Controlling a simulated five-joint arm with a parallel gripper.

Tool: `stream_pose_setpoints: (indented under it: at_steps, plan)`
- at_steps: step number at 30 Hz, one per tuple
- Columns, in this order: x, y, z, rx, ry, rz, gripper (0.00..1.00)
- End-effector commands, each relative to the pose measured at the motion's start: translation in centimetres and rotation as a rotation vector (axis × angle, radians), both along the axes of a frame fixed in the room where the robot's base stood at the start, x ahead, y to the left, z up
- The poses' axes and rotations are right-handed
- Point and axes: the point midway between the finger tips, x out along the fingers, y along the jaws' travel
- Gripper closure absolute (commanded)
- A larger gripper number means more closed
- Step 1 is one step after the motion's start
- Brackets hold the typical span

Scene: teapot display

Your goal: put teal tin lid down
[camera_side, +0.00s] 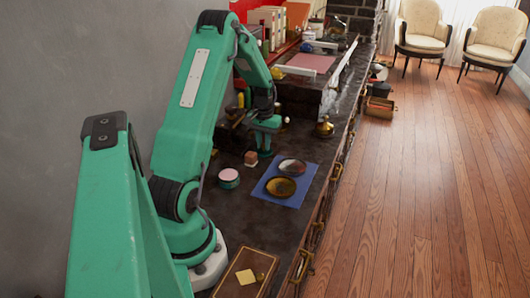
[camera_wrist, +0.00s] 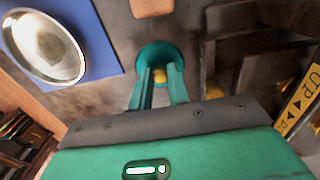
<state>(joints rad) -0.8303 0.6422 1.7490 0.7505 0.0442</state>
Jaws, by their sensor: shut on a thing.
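My gripper (camera_wrist: 159,88) is shut on the yellow knob (camera_wrist: 160,76) of the teal tin lid (camera_wrist: 160,52) in the wrist view. The lid is a round teal disc just beyond the fingertips, over or on the dark counter. I cannot tell whether it touches the counter. In the side view my gripper (camera_side: 265,150) points down at the counter, behind the blue mat, and the lid is too small to make out clearly there.
A blue mat (camera_side: 262,190) holds a silver dish (camera_side: 292,167) and a dark gold dish (camera_side: 281,187). A small brown block (camera_side: 251,158) stands left of the mat. A brass object (camera_side: 325,127) is near the counter's right edge. Dark counter is bare between tin and mat.

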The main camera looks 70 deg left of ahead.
Motion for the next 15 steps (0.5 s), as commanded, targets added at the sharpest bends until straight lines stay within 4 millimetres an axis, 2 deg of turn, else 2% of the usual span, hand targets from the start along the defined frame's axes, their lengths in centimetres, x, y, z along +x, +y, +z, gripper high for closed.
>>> stream_pose_setpoints:
  at_steps: [13, 14, 15]
  plan:
    - [0.0, -0.01, -0.44, -0.001, 0.001, 0.0, 1.0]
    - [0.0, -0.01, -0.4, 0.0, 0.0, 0.0, 0.77]
    - [0.0, -0.01, -0.39, 0.0, 0.0, 0.0, 0.69]
